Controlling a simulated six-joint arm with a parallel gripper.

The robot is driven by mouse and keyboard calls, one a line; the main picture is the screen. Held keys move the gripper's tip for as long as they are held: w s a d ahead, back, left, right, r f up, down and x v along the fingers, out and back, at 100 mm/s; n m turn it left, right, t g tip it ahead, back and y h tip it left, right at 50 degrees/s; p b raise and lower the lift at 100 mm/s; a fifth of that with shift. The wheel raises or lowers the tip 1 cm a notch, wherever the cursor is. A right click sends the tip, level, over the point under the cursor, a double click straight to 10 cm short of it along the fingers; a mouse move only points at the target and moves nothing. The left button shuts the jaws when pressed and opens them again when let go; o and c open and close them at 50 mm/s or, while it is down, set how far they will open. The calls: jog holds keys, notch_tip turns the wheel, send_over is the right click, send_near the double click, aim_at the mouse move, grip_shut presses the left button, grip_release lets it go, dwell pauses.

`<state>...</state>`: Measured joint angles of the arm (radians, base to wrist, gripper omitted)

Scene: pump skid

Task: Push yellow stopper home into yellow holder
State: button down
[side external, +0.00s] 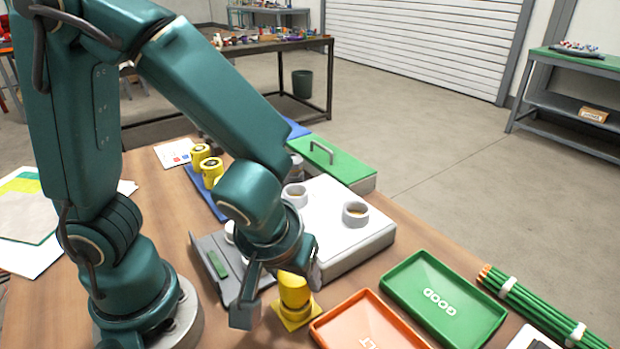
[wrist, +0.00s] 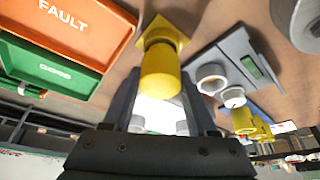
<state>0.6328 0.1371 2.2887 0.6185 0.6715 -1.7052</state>
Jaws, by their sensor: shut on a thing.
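The yellow holder (side external: 297,318) has a square base plate flat on the wooden table, just left of the orange tray. The yellow stopper (side external: 293,287) is upright in line with the holder; how far it sits inside, I cannot tell. My gripper (side external: 279,294) points down and is shut on the stopper, one finger on each side. In the wrist view the rounded stopper (wrist: 160,80) lies between my gripper's fingers (wrist: 160,92), with the holder's square plate (wrist: 172,28) beyond it. The fingers hide part of the stopper's sides.
An orange FAULT tray (side external: 362,325) and a green GOOD tray (side external: 443,300) lie to the right. A white block with round sockets (side external: 340,245) and a grey tray (side external: 208,250) are close behind. Two yellow parts (side external: 207,166) stand farther back. Green rods (side external: 535,308) lie far right.

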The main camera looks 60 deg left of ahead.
jog(key=shift+f, duration=0.95)
jog(key=shift+c, duration=0.6)
grip_release()
jog(key=shift+r, duration=0.1)
jog(key=shift+v, duration=2.55)
